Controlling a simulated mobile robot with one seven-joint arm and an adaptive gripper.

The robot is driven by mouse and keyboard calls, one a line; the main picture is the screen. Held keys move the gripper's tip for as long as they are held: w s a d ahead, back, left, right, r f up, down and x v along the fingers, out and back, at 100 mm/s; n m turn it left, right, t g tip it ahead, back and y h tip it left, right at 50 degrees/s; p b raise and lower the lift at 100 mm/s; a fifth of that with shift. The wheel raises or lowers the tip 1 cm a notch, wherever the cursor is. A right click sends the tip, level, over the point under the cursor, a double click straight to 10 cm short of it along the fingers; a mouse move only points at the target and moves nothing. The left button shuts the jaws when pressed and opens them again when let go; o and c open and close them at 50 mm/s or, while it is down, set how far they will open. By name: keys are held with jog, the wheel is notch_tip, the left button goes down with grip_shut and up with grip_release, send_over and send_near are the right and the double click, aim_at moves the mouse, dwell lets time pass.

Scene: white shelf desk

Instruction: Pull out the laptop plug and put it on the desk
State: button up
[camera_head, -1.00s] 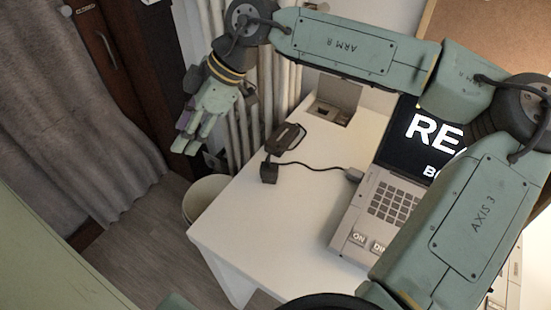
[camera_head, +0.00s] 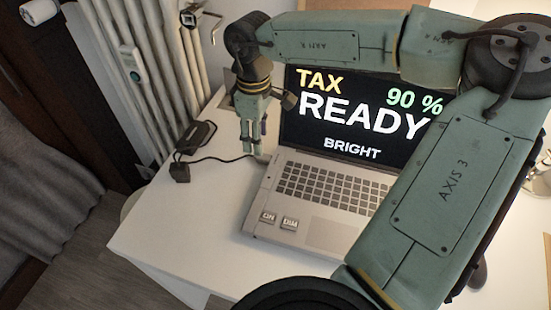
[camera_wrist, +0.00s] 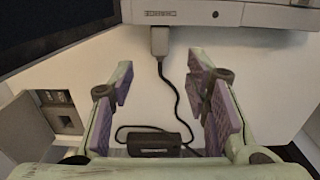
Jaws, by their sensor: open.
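The laptop (camera_head: 330,190) stands open on the white desk, its screen reading "TAX READY 90 % BRIGHT". In the wrist view its side edge (camera_wrist: 195,13) runs across the top. The grey plug (camera_wrist: 160,42) sits against that edge, with a black cable (camera_wrist: 172,82) running from it. My gripper (camera_wrist: 158,72) is open and empty, its purple-padded fingers spread to either side of the cable line, with the plug just ahead between the tips.
A black power adapter (camera_head: 196,136) and a small black block (camera_head: 179,172) lie on the desk (camera_head: 190,225) left of the laptop, joined to the cable. The adapter also shows in the wrist view (camera_wrist: 153,145). The front left desktop is clear. A radiator (camera_head: 130,80) stands behind.

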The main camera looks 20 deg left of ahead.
aim_at(265, 159)
jog(key=shift+f+p, duration=1.15)
jog(key=shift+f, duration=1.75)
grip_shut()
